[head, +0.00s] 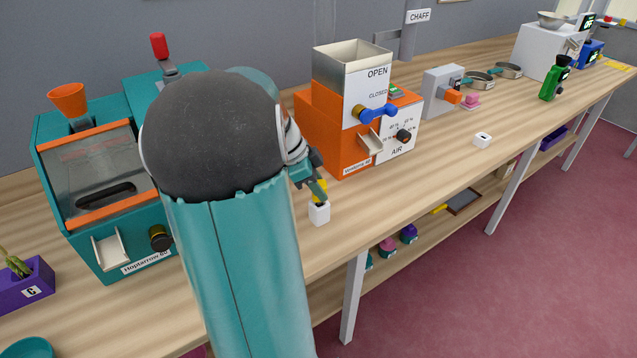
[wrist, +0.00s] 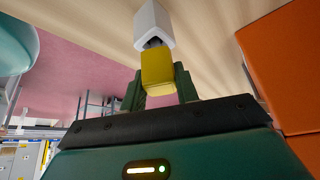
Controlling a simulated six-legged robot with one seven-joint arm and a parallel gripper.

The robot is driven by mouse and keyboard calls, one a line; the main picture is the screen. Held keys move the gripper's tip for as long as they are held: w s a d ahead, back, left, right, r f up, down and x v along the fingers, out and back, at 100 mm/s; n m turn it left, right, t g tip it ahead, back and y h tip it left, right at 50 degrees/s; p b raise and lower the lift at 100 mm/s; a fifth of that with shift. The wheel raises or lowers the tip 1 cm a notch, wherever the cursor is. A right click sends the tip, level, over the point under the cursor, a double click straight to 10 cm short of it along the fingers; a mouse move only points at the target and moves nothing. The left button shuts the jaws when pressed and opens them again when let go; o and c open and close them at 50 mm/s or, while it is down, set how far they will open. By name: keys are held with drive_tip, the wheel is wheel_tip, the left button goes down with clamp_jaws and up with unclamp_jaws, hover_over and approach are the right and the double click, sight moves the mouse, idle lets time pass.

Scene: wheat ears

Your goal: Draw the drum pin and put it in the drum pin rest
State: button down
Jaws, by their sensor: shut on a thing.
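My gripper (head: 317,189) is shut on a yellow-headed pin (head: 321,198), taken to be the drum pin. In the wrist view the yellow head (wrist: 158,72) sits between the green fingers. A small white block (head: 319,213), likely the drum pin rest, stands on the bench directly below the pin; it also shows in the wrist view (wrist: 153,25). A short dark piece of the pin shows between the yellow head and the block's top. I cannot tell how far the pin is in the block. My arm hides part of the teal machine (head: 120,225).
An orange winnowing machine (head: 330,140) stands just behind and right of my gripper. A grey box (head: 440,92), pans and another white block (head: 482,140) are farther right. A purple box (head: 28,285) is at far left. The bench front edge is close to the block.

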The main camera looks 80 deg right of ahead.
drive_tip(key=shift+f, duration=0.6)
drive_tip(key=shift+f, duration=0.2)
drive_tip(key=c, duration=1)
unclamp_jaws()
drive_tip(key=shift+o, duration=0.2)
